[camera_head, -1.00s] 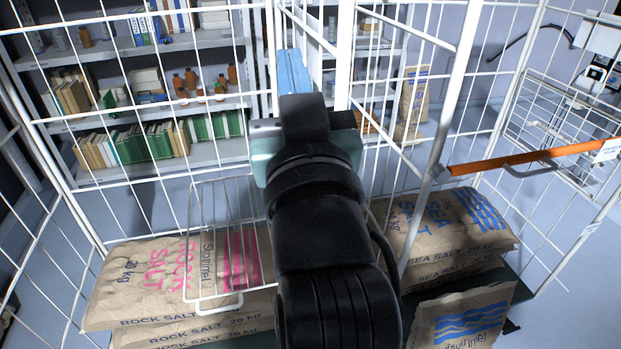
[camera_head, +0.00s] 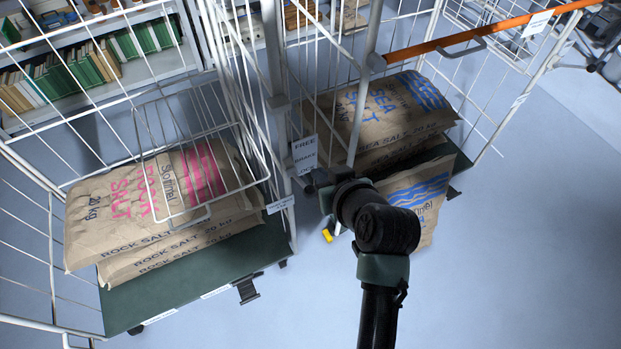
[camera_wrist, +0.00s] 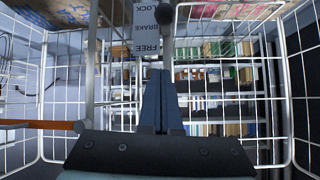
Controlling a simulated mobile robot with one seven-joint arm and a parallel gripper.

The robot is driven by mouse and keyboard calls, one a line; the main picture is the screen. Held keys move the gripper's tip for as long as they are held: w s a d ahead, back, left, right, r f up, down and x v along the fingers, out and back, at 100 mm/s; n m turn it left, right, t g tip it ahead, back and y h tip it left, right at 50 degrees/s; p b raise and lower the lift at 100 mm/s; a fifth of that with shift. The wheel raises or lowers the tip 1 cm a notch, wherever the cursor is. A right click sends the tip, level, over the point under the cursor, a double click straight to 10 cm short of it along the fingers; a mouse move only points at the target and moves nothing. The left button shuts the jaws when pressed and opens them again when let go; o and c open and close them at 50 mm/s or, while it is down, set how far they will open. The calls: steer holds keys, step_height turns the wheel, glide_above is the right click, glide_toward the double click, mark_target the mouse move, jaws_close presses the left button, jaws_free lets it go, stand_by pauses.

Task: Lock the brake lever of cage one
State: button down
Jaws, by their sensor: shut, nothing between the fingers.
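A white label reading FREE, BRAKE, LOCK (camera_head: 304,155) hangs on the posts between two wire cages; it appears upside down in the wrist view (camera_wrist: 146,35). A round black knob (camera_wrist: 139,28) shows beside this label in the wrist view and may be the brake lever's end; its setting cannot be told. My gripper (camera_wrist: 158,74) is shut and empty, its blue-grey fingers pointing towards the label area, apparently apart from the knob. In the head view my wrist hides the fingertips. Which cage is cage one cannot be read.
The left cage holds rock salt sacks (camera_head: 160,190) on a green base (camera_head: 190,285). The right cage holds sea salt sacks (camera_head: 385,115) behind an orange bar (camera_head: 480,38). A small yellow piece (camera_head: 328,236) sits low between them.

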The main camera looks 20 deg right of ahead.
mark_target(310, 186)
steer(key=shift+w+a+f+p, duration=0.1)
steer(key=shift+w+f+p, duration=0.5)
steer(key=shift+f, duration=0.7)
steer(key=shift+w+f+p, duration=0.3)
steer(key=shift+w+f, duration=0.45)
steer(key=shift+f, duration=0.5)
steer(key=shift+w+a+f+p, duration=0.1)
steer(key=shift+w+f+p, duration=0.5)
steer(key=shift+f, duration=0.7)
steer(key=shift+w, duration=0.1)
steer(key=shift+f+b, duration=0.15)
steer(key=shift+b, duration=0.3)
